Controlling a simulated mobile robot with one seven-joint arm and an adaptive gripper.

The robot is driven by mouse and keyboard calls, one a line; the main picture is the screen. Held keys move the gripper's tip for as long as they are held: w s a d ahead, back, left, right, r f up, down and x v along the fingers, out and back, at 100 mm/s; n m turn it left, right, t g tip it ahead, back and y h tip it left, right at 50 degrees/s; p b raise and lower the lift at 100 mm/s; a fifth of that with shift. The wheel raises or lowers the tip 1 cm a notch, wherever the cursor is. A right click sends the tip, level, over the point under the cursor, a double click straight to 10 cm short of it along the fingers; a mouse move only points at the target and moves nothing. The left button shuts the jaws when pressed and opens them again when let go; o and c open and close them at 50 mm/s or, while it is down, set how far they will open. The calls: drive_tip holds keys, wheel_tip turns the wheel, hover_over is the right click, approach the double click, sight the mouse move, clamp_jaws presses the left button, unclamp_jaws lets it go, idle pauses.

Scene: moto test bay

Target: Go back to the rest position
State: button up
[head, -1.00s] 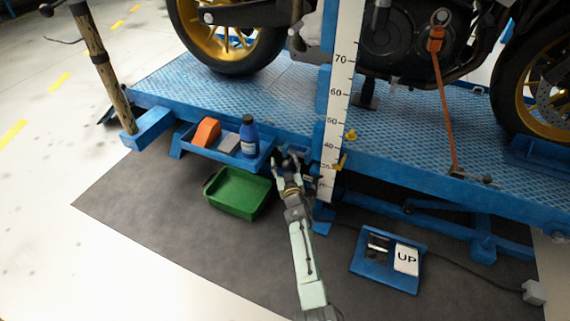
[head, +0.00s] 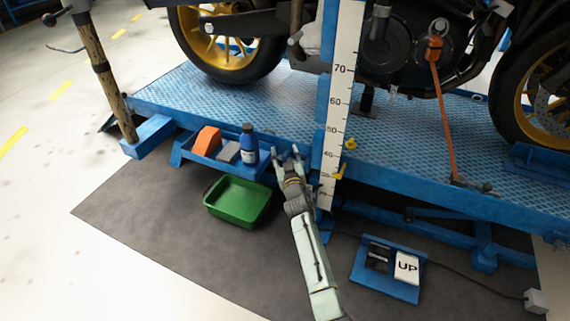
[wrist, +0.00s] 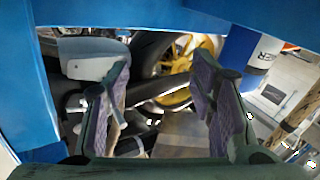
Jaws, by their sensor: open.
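My gripper (head: 288,157) is open and empty in the head view, at the near edge of the blue lift platform. It is just right of the blue side tray and left of the white height scale. In the wrist view my gripper (wrist: 164,100) shows its two fingers spread apart with nothing between them. Beyond the fingers the wrist view shows a yellow wheel (wrist: 175,80) and blue frame parts. My arm reaches up from the bottom of the head view.
The blue tray (head: 184,151) holds an orange block (head: 206,141), a grey block (head: 227,152) and a blue bottle (head: 249,144). A green bin (head: 237,201) sits below. The height scale (head: 340,95) stands close right.

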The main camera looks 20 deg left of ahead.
drive_tip(key=shift+r, duration=0.65)
